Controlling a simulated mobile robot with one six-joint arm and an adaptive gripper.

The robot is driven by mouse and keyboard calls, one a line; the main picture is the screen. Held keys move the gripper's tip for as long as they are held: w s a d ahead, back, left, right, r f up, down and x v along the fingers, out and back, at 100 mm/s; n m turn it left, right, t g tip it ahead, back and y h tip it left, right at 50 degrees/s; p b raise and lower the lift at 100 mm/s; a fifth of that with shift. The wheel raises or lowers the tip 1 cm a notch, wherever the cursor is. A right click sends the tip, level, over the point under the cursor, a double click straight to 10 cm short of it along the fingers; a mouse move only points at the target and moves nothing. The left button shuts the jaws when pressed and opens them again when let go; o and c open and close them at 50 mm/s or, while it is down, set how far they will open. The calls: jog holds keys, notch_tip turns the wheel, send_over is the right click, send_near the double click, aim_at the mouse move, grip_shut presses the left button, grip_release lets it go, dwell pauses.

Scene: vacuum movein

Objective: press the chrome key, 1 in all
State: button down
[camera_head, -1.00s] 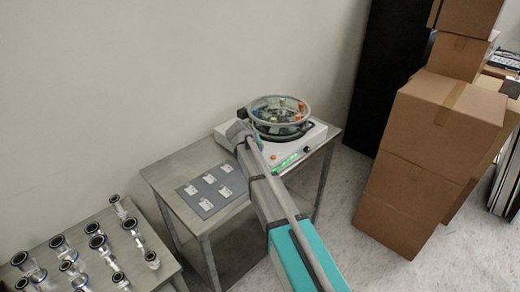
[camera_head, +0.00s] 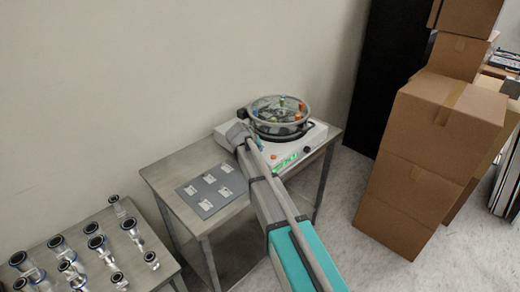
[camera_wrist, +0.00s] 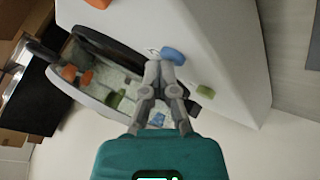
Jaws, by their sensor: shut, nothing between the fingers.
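My gripper (camera_wrist: 160,74) is shut and empty in the wrist view, its fingertips over the white machine (camera_wrist: 215,45). In the head view the machine (camera_head: 312,136) stands on a steel table, with my arm in front of its left part. I cannot make out a chrome key for certain in either view; my arm may hide it. A blue piece (camera_wrist: 173,56) shows just beyond the fingertips and a green piece (camera_wrist: 206,91) to their right. In the head view an orange button (camera_head: 274,157), a green display (camera_head: 288,160) and a dark knob (camera_head: 307,149) show on the machine's front.
A round bowl (camera_head: 254,122) with coloured pieces sits on the machine. A grey mat (camera_head: 189,190) with several pale tags lies on the steel table (camera_head: 176,168). Metal fittings (camera_head: 97,243) stand on another table at lower left. Cardboard boxes (camera_head: 410,170) are stacked at right.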

jog(key=shift+r, duration=0.15)
jog(key=shift+r+p, duration=0.7)
jog(key=shift+p, duration=0.2)
jog(key=shift+r+p, duration=2.55)
jog(key=shift+f, duration=0.1)
jog(key=s+d+f+g+y, duration=0.1)
jog(key=s+d, duration=0.3)
jog(key=s, duration=0.7)
jog(key=s+d+f+m+g+y, duration=0.1)
jog(key=s+d+g, duration=0.3)
jog(key=s, duration=0.7)
jog(key=s+d+f+g+y, duration=0.2)
jog(key=s+d, duration=0.3)
jog(key=s, duration=0.7)
jog(key=shift+f+m+y, duration=0.4)
jog(key=shift+f+y, duration=0.3)
jog(key=shift+f, duration=0.05)
